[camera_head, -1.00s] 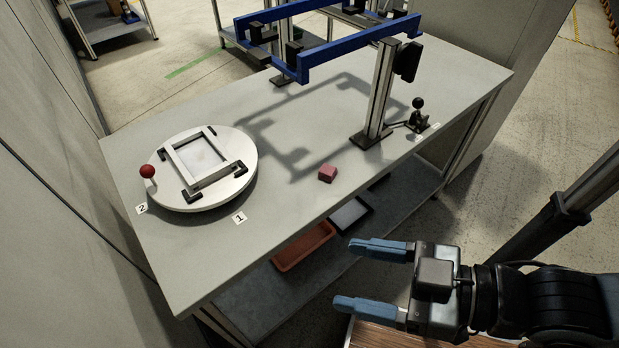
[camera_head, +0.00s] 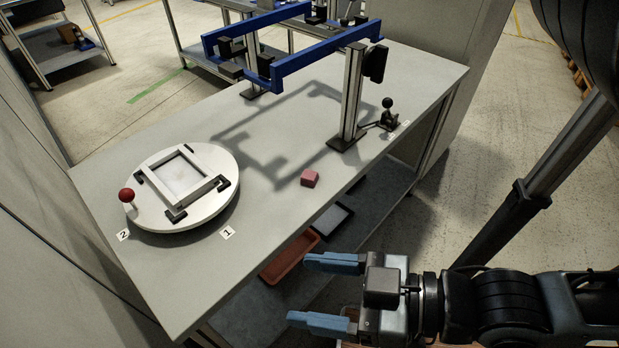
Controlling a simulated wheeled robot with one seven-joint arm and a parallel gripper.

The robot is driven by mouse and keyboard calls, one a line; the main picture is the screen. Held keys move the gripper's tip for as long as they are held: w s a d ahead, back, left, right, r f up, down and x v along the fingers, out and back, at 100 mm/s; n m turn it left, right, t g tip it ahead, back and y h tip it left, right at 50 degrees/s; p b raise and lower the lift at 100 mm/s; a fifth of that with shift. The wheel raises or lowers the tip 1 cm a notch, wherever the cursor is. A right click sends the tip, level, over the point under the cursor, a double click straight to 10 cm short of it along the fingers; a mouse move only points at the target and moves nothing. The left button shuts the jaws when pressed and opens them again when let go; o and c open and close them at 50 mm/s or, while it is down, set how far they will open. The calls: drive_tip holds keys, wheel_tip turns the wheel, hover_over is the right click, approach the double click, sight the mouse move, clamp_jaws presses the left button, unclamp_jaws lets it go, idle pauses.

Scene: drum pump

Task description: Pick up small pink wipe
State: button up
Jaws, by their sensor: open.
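The small pink wipe (camera_head: 310,178) is a pink block lying on the grey table top (camera_head: 270,215), near its front edge and left of the metal post's foot. My gripper (camera_head: 318,293) is at the lower right, in front of the table edge. Its two blue fingers point left and stand wide apart with nothing between them. The gripper is apart from the wipe, which lies above it in the picture.
A round white turntable (camera_head: 225,205) with a frame and red knob (camera_head: 127,195) stands at left. A blue frame (camera_head: 325,48) on a metal post (camera_head: 351,95) rises behind the wipe. A small black lever (camera_head: 388,115) is right. An orange tray (camera_head: 290,258) sits on the lower shelf.

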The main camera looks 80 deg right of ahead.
drive_tip(key=w+a+r+m+t+h+b, duration=0.15)
drive_tip(key=w+m+b, duration=0.25)
drive_tip(key=w, duration=1.4)
drive_tip(key=w+d+r+n+t+y+b, duration=0.1)
drive_tip(key=w+d+r+n+y+b, duration=0.2)
drive_tip(key=w+r+n+y, duration=0.35)
drive_tip(key=w+d+r+n+t+y+b, duration=0.1)
drive_tip(key=w+d+r+n+y+b, duration=0.2)
drive_tip(key=w+r+n, duration=0.65)
drive_tip(key=n+g+h+b, duration=0.5)
drive_tip(key=g+h+b, duration=0.25)
drive_tip(key=g, duration=1.15)
approach(310, 178)
drive_tip(key=d, duration=0.1)
drive_tip(key=d+f, duration=0.1)
drive_tip(key=shift+d, duration=0.4)
drive_tip(key=shift+s+f, duration=0.15)
drive_tip(key=shift+f, duration=0.1)
wheel_tip(310, 178, down, 7)
drive_tip(key=shift+f+b, duration=0.15)
drive_tip(key=shift+b, duration=0.4)
